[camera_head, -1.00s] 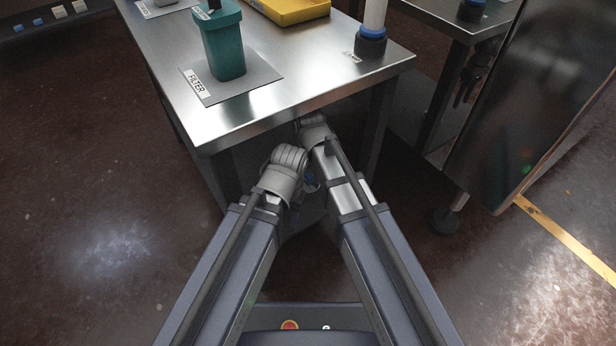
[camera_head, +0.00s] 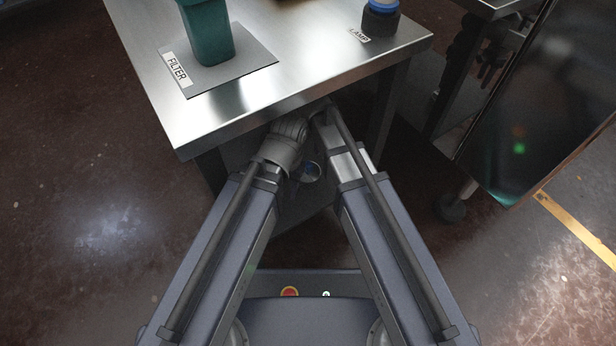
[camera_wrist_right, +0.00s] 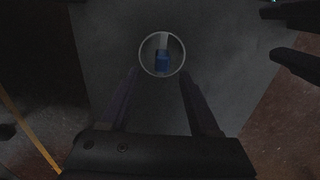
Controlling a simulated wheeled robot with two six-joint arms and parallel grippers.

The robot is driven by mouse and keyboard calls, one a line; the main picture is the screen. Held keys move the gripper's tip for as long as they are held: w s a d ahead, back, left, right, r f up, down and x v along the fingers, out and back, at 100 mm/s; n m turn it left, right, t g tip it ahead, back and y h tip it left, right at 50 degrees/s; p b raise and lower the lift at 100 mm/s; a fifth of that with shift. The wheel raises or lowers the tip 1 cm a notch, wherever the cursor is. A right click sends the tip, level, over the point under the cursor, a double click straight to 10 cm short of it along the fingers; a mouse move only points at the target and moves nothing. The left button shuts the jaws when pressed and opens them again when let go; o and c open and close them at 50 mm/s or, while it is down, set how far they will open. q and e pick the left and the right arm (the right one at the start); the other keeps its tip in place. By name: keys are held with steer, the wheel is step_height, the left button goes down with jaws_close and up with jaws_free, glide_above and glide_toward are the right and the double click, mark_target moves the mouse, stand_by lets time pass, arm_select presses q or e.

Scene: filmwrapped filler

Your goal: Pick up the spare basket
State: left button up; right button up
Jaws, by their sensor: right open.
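A small round open-topped basket (camera_wrist_right: 146,69) with a pale rim stands on a grey surface in the right wrist view, with something blue inside. A ring with blue in it (camera_head: 318,172), likely the same basket, shows between my forearms in the head view. My right gripper (camera_wrist_right: 160,74) is open; its fingertips point toward the basket from either side of its near rim, with nothing held. Two dark, separated fingers, seemingly my left gripper (camera_wrist_right: 283,34), show at upper right in the wrist view. In the head view, my arms and the table edge hide most of both grippers.
A steel table (camera_head: 300,60) overhangs my wrists. On it are a green bin (camera_head: 207,35) on a grey mat labelled FILTER (camera_head: 250,65) and a dark-based cylinder (camera_head: 380,20). A dark panelled unit (camera_head: 540,110) stands at right. The left floor is clear.

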mark_target(308, 164)
arm_select(q)
steer(key=shift+f+b, duration=2.6)
steer(key=shift+f, duration=0.2)
arm_select(e)
steer(key=shift+s+f, duration=0.15)
steer(key=shift+f, duration=1.25)
steer(key=shift+s+f, duration=0.1)
steer(key=shift+f, duration=1.25)
arm_select(q)
steer(key=shift+r, duration=0.1)
arm_select(e)
steer(key=shift+r, duration=0.1)
steer(key=shift+c, duration=0.2)
jaws_close()
